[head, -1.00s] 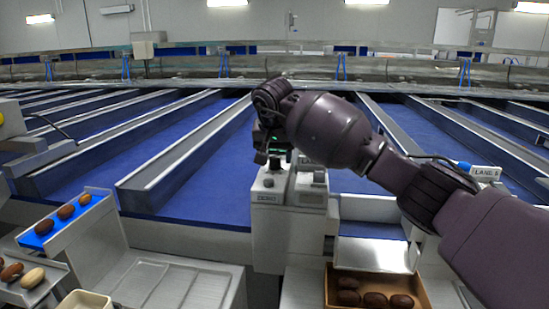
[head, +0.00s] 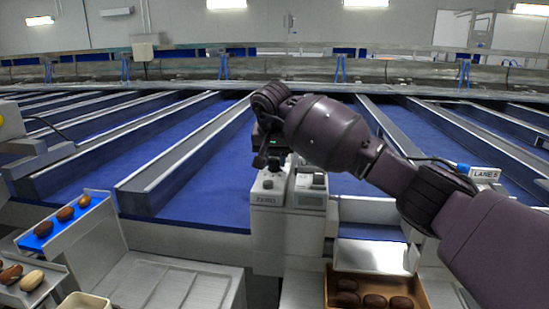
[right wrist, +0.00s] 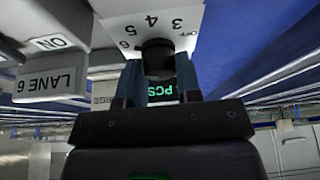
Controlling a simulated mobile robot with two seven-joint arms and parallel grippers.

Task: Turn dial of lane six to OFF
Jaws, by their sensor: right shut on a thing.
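In the right wrist view, the dark round dial (right wrist: 157,58) sits on a white panel marked 3, 4, OFF and other figures, seen upside down. My right gripper (right wrist: 162,88) has one finger on each side of the dial and is shut on it. The dial's pointer cannot be made out. A "LANE 6" plate (right wrist: 50,85) is to the left, with an "ON" plate above it. In the head view, my right gripper (head: 268,160) is over the white control box (head: 290,222), and the hand hides the dial. My left gripper is not in view.
A green lit display (right wrist: 180,88) is just behind the fingers. Blue lanes with metal dividers (head: 185,150) run behind the box. A cardboard box of dates (head: 420,288) is at front right, a blue-lined tray of dates (head: 45,229) at left. A grooved white tray (head: 165,285) is empty.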

